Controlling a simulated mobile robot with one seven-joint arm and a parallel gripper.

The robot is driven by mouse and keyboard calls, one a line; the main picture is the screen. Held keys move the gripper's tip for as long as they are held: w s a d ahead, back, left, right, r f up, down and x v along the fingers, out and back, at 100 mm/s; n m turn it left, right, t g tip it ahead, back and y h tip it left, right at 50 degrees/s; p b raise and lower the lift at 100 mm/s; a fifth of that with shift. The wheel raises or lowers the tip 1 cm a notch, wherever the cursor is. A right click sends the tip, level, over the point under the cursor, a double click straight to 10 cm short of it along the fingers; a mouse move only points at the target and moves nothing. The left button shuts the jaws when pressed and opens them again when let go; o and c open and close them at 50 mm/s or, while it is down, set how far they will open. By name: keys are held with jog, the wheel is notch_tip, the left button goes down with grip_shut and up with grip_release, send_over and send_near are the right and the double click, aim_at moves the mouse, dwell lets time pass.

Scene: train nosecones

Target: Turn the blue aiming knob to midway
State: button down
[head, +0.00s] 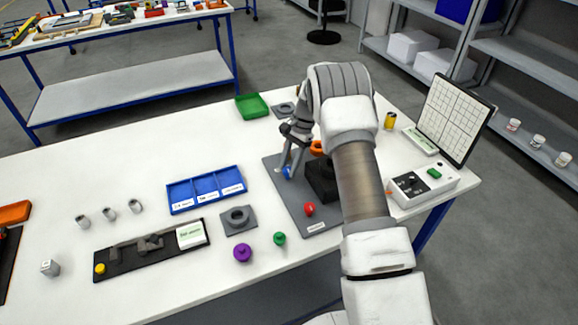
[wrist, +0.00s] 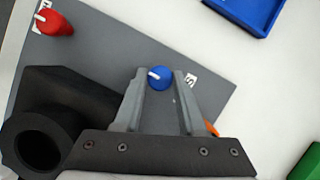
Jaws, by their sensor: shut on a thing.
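The blue aiming knob (wrist: 158,77) stands on a grey panel (wrist: 110,50), between the fingertips of my gripper (wrist: 159,84) in the wrist view. My gripper is shut on it, one finger on each side. The knob's white pointer mark points to the left and slightly up in the wrist view. In the head view the blue knob (head: 287,173) shows only in part below my gripper (head: 289,160).
A red knob (wrist: 55,22) with a white mark stands on the same panel. A black tubular block (wrist: 40,125) is close on the left of my fingers. A blue tray (head: 205,189) and a grey ring fixture (head: 238,219) lie left of the panel in the head view.

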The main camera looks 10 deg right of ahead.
jog(key=c, duration=0.5)
grip_release()
jog(key=v, duration=1.7)
jog(key=shift+d+r, duration=0.2)
jog(key=shift+w, duration=0.1)
